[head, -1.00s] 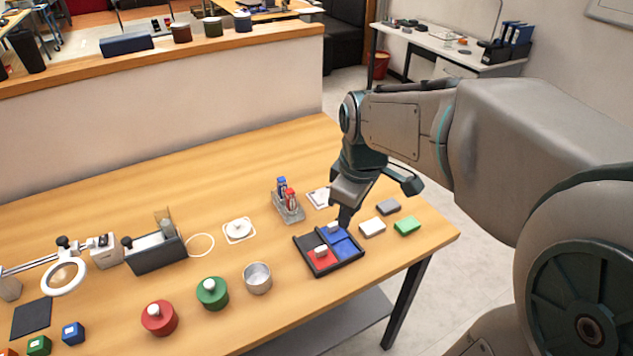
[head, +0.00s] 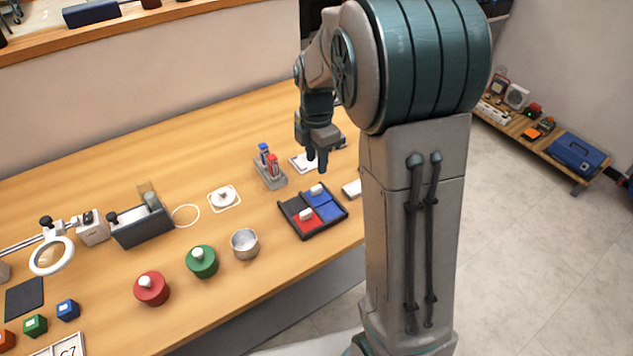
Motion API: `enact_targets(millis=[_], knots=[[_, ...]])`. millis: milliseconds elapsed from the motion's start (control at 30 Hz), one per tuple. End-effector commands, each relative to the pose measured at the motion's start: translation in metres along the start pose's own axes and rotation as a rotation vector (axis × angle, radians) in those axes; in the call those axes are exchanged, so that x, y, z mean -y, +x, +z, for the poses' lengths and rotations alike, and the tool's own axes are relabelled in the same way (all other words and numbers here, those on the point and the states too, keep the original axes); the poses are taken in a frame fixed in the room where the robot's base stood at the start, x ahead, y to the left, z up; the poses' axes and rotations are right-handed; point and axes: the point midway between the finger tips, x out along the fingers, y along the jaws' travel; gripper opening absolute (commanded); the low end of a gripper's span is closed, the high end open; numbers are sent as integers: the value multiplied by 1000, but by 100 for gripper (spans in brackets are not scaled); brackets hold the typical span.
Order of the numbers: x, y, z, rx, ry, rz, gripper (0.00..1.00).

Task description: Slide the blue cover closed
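A dark two-bay tray (head: 335,223) lies on the table. Its right bay shows blue along its length, with a pale handle on the blue cover (head: 313,198) in the far half. A dark line separates this from another blue area (head: 328,212) in the near half; I cannot tell whether that is the same piece. The left bay has a red cover (head: 308,225) with a pale handle in its near half and a dark far half. My gripper (head: 317,166) points down above and just beyond the blue handle. Its fingers look slightly apart and empty, not touching the handle.
A holder with red and blue bottles (head: 269,170) stands left of my gripper. A white block (head: 351,188) is right of the tray, partly behind my arm. A metal cup (head: 244,243) and green pot (head: 202,261) stand to the left.

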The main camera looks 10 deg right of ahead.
Motion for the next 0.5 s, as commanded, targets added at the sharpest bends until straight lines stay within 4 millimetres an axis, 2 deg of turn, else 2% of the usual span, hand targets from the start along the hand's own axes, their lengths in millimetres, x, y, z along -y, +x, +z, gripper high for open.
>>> enact_targets(millis=[100,300,500], knots=[[1,27,0,-1,1,-6,34],[1,64,0,0,1,-4,34],[1,85,0,0,1,-2,34]])
